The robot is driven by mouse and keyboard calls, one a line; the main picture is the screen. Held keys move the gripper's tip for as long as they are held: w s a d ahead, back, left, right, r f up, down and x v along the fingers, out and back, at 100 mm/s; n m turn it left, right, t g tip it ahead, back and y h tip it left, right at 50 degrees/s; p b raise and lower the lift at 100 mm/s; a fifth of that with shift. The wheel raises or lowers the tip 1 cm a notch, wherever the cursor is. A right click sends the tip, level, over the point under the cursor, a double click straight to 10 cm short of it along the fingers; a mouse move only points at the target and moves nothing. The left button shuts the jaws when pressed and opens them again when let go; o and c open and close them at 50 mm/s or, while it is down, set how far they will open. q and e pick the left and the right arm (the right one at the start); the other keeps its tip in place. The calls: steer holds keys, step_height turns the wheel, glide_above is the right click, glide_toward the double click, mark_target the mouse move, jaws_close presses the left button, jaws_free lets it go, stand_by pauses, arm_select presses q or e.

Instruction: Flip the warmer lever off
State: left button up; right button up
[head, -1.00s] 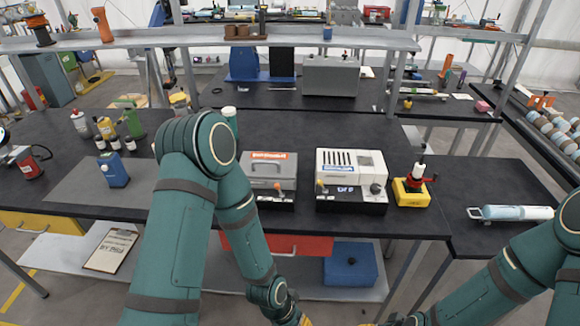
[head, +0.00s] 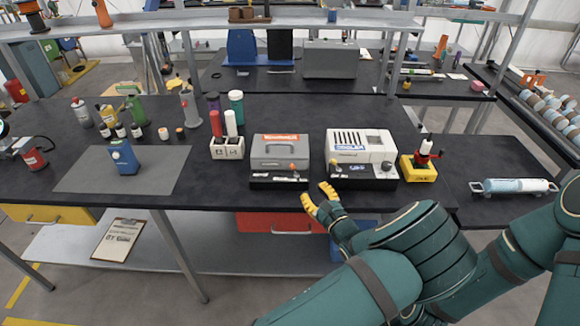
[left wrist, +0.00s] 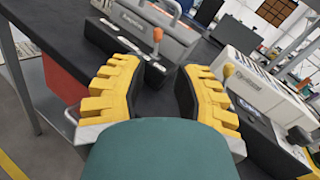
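The warmer (head: 279,148) is a grey box with a handle, an orange label and a black front base at the table's front edge. Its orange-knobbed lever (head: 292,167) stands up from that base; in the left wrist view the lever (left wrist: 157,36) is upright beyond the fingers. My left gripper (head: 318,196) has yellow fingers and is just in front of the table edge, right of the lever and apart from it. In the left wrist view the gripper (left wrist: 160,70) is open with nothing between its fingers. My right gripper is out of view.
The white cooler (head: 362,147) stands close on the right, with its own yellow-orange lever (left wrist: 229,71) near my right-hand finger. A white holder (head: 227,149) stands left of the warmer, and a yellow-based red device (head: 420,164) right of the cooler. A red drawer (head: 280,223) is below.

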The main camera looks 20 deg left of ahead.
mark_target(293, 168)
arm_select(q)
steer(key=x, duration=1.3)
steer(key=shift+w+a+f, duration=0.15)
steer(key=shift+a, duration=0.15)
jaws_close()
